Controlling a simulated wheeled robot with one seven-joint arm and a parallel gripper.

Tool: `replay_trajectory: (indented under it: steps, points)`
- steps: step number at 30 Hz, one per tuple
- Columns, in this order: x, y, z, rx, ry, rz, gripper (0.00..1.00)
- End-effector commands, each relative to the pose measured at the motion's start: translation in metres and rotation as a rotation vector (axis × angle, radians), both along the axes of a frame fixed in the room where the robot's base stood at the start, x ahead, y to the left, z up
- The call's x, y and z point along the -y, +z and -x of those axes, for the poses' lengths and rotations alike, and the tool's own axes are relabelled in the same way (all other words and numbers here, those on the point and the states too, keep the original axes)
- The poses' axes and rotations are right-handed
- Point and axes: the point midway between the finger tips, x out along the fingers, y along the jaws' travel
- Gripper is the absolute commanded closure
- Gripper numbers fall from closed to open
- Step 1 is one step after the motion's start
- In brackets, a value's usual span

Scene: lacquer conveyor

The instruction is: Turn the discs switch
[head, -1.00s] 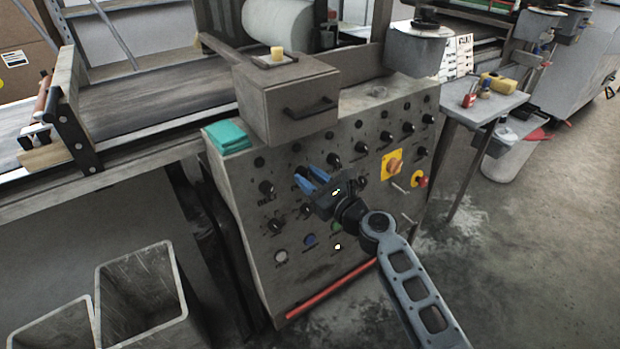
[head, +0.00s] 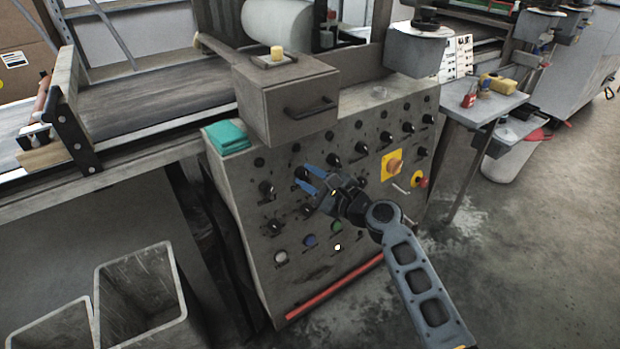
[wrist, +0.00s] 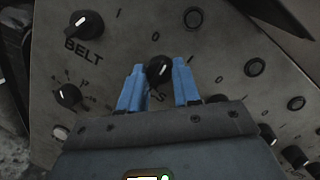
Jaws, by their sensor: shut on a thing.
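The discs switch is a black rotary knob (wrist: 158,70) on the sloping grey control panel. Its label is mostly hidden by my gripper; only an S-like letter shows under it. A 0 is printed above it and a 1 to its upper right. A small light mark on the knob leans toward the upper right, though its exact angle is hard to tell. My gripper (head: 308,180) has its two blue fingers on either side of the knob, and the wrist view shows the gripper (wrist: 158,85) shut on it.
The belt knob (wrist: 86,24) is just left of the held one. More black knobs, an orange switch on a yellow plate (head: 392,165) and a red button (head: 419,180) are on the panel. A drawer box (head: 287,100) overhangs above; teal cloths (head: 227,136) lie beside it.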

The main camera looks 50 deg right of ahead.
Motion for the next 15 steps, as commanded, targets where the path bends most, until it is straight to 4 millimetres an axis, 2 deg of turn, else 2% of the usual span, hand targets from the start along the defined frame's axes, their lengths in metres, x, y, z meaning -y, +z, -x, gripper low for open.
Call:
replay_trajectory:
  steps: [6,15]
  points:
    - [-0.001,0.0004,-0.0001,-0.053,0.037,0.179,0.98]
    - [-0.0004,0.0009,0.0,-0.105,0.07,0.358,0.98]
